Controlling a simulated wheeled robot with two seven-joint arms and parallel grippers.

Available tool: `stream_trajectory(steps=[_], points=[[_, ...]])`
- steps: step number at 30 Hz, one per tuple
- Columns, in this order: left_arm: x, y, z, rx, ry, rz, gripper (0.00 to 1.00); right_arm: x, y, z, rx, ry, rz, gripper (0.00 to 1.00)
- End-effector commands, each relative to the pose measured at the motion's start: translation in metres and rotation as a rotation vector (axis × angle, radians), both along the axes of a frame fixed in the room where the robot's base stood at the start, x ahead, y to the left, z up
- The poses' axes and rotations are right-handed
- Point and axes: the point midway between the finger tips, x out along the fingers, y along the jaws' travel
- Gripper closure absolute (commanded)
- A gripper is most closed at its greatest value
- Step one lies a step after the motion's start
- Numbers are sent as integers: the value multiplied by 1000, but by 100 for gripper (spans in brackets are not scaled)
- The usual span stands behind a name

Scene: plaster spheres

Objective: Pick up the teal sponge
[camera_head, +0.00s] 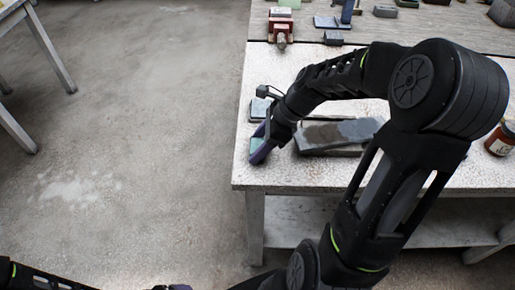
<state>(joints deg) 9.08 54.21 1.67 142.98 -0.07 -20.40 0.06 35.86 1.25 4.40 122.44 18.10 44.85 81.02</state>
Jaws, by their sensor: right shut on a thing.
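The teal sponge (257,146) shows as a small pale teal patch at the left edge of the worktable. My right gripper (262,148), with purple fingers, reaches down over that edge and is shut on the sponge. The fingers and wrist hide part of the sponge, and I cannot tell whether it still touches the tabletop. My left arm comes in at the bottom left. Only a sliver of my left gripper (180,287) shows at the bottom edge, so its jaws cannot be judged.
A dark grey block (340,135) lies right of my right gripper on the worktable (258,73). A dark-edged teal-grey item (258,110) lies just behind the gripper. A red-brown jar (500,140) stands far right. A red vise-like tool (280,28) stands behind. Floor at left is clear.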

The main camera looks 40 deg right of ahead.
Motion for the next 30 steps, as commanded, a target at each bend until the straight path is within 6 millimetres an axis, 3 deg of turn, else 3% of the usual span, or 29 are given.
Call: stream_trajectory(steps=[8, 17, 23, 30], points=[[0, 0, 0, 0, 0, 0, 10, 0, 0, 0, 0, 0, 0, 84], [0, 0, 0, 0, 0, 0, 10, 0, 0, 4, -1, -1, 0, 84], [0, 0, 2, 0, 0, 0, 10, 1, -1, 29, -2, -5, -1, 84], [0, 0, 4, 0, 0, 0, 10, 1, 0, 76, -1, -3, 0, 84]])
